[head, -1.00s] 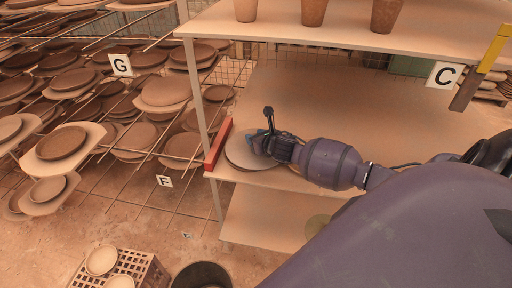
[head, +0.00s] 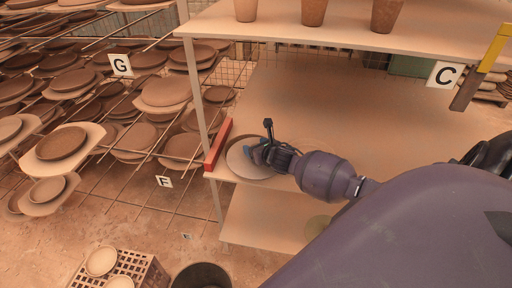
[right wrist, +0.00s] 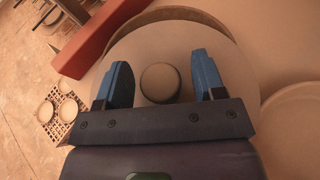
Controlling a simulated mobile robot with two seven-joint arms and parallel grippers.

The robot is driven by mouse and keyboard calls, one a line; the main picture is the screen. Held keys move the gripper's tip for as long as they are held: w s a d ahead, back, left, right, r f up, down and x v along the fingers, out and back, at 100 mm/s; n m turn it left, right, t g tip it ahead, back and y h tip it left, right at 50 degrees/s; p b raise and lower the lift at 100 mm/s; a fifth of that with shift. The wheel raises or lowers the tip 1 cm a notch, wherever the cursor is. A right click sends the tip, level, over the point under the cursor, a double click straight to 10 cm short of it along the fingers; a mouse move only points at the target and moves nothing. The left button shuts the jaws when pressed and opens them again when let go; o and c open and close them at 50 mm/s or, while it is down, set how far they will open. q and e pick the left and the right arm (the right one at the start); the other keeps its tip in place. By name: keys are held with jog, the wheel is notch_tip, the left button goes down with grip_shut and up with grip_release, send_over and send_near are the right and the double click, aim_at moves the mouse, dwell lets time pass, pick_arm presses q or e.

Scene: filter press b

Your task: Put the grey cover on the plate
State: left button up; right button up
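The grey cover (head: 241,162) is a flat disc with a round dark knob (right wrist: 160,83). It lies over the brown plate (right wrist: 226,28) on the middle shelf board, near its left end. The plate's rim shows beyond the cover at the far and right sides in the right wrist view; the cover looks off-centre on it. My right gripper (head: 261,150) is over the cover. In the right wrist view, its blue fingers (right wrist: 160,84) are open on both sides of the knob, with a gap each side. My left gripper is not in view.
A red bar (head: 217,146) stands along the shelf's left end, close to the cover. Another round piece (right wrist: 295,125) lies to the right in the wrist view. Cups (head: 313,12) stand on the upper board. Racks of plates (head: 165,92) fill the left.

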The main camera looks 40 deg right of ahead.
jog(key=shift+s+r, duration=0.1)
jog(key=shift+s, duration=0.25)
jog(key=v, duration=1.1)
jog(key=s+a+f+m, duration=0.3)
jog(key=s+a+m, duration=0.2)
jog(key=m, duration=0.6)
jog(key=s+a+f+m+g, duration=0.1)
jog(key=s+a+f+m, duration=0.3)
jog(key=m, duration=0.7)
jog(key=s+a+f+m+g+y, duration=0.1)
jog(key=s+a+f+m, duration=0.3)
jog(key=s+a+m, duration=0.3)
jog(key=s+m, duration=0.1)
jog(key=m, duration=0.4)
jog(key=shift+s+a+f, duration=0.25)
jog(key=shift+a, duration=0.05)
